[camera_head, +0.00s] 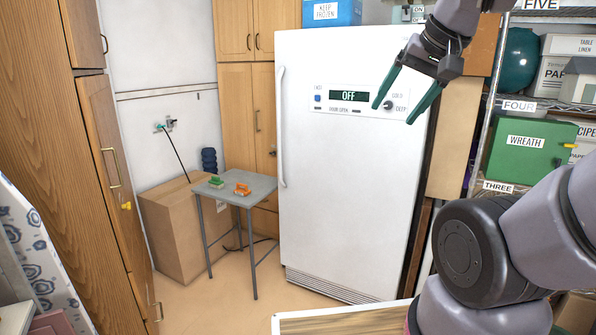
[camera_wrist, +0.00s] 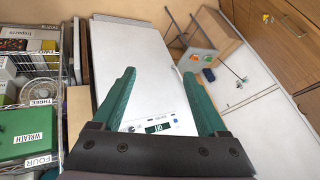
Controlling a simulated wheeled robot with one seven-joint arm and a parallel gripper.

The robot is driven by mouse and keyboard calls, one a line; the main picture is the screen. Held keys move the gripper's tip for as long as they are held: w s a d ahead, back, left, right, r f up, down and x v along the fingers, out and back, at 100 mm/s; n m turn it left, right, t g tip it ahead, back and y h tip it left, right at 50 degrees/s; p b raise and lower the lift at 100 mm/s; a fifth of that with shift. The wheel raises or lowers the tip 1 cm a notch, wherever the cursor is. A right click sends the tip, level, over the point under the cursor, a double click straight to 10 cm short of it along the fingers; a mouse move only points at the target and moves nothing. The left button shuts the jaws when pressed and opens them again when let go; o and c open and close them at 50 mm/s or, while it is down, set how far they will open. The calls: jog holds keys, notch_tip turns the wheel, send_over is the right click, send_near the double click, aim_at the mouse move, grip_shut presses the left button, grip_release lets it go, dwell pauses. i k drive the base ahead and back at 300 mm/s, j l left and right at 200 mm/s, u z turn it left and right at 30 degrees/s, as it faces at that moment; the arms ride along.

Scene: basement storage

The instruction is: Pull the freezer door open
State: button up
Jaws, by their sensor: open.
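The freezer is a tall white upright unit; its door (camera_head: 345,200) faces me and is shut. A panel (camera_head: 362,101) near its top reads "OFF". A long white vertical handle (camera_head: 281,126) runs along the left edge of the door. My gripper (camera_head: 393,106) is open and empty in front of the top right of the door, well to the right of the handle. In the wrist view the open green fingers (camera_wrist: 160,98) frame the white door (camera_wrist: 140,65) and its panel (camera_wrist: 152,127).
A small grey table (camera_head: 240,190) with green and orange items stands left of the freezer, beside a cardboard box (camera_head: 172,225). Wooden cabinets (camera_head: 108,200) line the left. A wire shelf with a green box (camera_head: 525,148) is at right. Some floor (camera_head: 215,305) is clear in front.

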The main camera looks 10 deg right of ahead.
aim_at(348, 169)
jog(key=i+j, duration=0.15)
jog(key=i, duration=0.25)
jog(key=i+j, duration=0.15)
jog(key=i, duration=0.25)
jog(key=i+j, duration=0.15)
jog(key=i, duration=0.3)
jog(key=j+u, duration=0.05)
